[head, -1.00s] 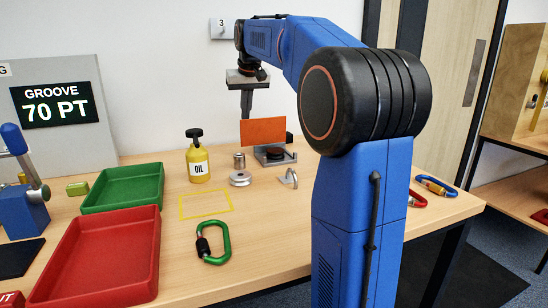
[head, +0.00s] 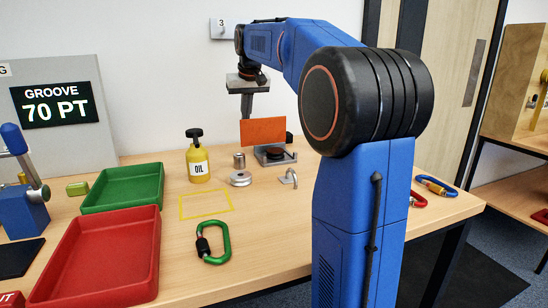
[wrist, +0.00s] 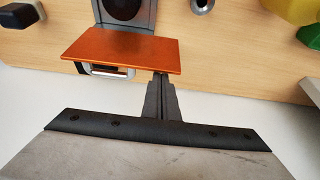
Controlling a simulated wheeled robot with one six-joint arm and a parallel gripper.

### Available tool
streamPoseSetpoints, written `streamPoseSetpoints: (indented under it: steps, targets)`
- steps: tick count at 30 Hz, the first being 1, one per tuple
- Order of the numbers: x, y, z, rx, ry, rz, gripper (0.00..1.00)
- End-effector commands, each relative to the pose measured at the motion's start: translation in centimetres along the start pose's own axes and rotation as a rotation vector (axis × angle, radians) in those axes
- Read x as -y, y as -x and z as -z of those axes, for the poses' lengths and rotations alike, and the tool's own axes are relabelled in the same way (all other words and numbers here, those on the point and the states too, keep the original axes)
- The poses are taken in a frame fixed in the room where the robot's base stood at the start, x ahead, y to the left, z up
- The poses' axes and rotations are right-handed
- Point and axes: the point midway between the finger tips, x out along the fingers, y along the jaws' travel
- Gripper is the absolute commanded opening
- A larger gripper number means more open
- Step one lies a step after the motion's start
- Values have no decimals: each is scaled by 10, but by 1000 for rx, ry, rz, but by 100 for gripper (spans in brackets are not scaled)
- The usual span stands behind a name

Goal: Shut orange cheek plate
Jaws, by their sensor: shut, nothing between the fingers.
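The orange cheek plate (head: 263,131) stands upright on edge at the back of a grey metal block (head: 274,156) with a dark round part on it. In the wrist view the orange plate (wrist: 122,50) stands out over the near side of the grey base (wrist: 125,14). My gripper (head: 247,115) is shut and empty, pointing down behind the plate's left part. In the wrist view its fingertips (wrist: 160,78) are close to the plate's near edge, toward its right end. I cannot tell whether they touch it.
A yellow oil bottle (head: 198,160), a small metal cylinder (head: 239,160) and a grey sheave (head: 240,179) stand left of the block. A metal hook bracket (head: 290,178) is in front. Green (head: 122,207) and red (head: 108,302) trays are at left; a green carabiner (head: 226,240) lies in front.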

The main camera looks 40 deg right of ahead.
Motion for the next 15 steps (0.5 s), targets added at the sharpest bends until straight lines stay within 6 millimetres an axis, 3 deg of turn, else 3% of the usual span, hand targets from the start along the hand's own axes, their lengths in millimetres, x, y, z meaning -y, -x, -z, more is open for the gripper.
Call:
streamPoseSetpoints:
  steps: [15]
  targets:
    - [0,-19,-8,0,0,0,0]
